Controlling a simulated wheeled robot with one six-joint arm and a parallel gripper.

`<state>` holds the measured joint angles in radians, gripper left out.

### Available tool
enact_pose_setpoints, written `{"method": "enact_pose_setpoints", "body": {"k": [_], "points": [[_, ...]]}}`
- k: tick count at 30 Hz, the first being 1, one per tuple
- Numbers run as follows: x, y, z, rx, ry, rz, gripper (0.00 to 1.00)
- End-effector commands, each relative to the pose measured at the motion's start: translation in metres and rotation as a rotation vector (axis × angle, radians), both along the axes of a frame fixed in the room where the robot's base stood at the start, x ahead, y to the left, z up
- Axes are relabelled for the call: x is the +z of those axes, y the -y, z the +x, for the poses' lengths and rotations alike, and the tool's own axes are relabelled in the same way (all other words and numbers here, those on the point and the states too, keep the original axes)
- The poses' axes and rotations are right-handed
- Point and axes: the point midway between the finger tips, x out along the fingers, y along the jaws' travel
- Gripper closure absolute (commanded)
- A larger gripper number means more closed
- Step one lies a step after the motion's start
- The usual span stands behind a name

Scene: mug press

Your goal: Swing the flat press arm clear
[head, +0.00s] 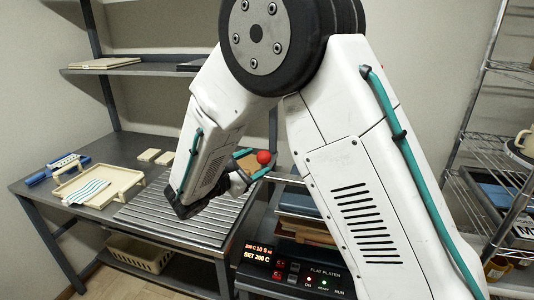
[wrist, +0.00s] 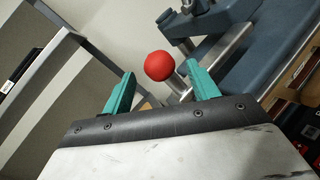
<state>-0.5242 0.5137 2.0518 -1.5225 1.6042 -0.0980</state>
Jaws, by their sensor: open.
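The red ball knob (head: 263,157) is on the press handle. In the wrist view the knob (wrist: 159,65) sits at the end of a metal bar (wrist: 222,52) that runs to the blue-grey press body (wrist: 275,60). My gripper (head: 257,162) is open with teal fingers. In the wrist view its fingers (wrist: 160,72) stand either side of the knob, with visible gaps; whether the knob lies fully between the tips is hard to tell. The flat press's control panel (head: 300,268) shows lit red readouts. My arm hides most of the press in the head view.
A ribbed metal worktop (head: 170,222) lies left of the press. A cream tray (head: 125,178) with a striped cloth (head: 87,190) and a blue item (head: 45,172) stand further left. A wire rack (head: 500,150) with goods is at the right.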

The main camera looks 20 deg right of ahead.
Motion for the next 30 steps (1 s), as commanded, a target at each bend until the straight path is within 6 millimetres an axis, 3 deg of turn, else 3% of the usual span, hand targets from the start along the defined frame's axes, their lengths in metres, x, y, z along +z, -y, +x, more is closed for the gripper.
{"method": "enact_pose_setpoints", "body": {"k": [12,23,24,26,30], "points": [[0.0,0.048,0.027,0.007,0.0,0.001,0.4],[0.0,0.057,0.031,0.005,-0.001,0.002,0.4],[0.0,0.057,0.031,0.005,-0.001,0.002,0.43],[0.0,0.057,0.031,0.005,-0.001,0.002,0.6],[0.0,0.057,0.031,0.005,-0.001,0.002,0.99]]}}
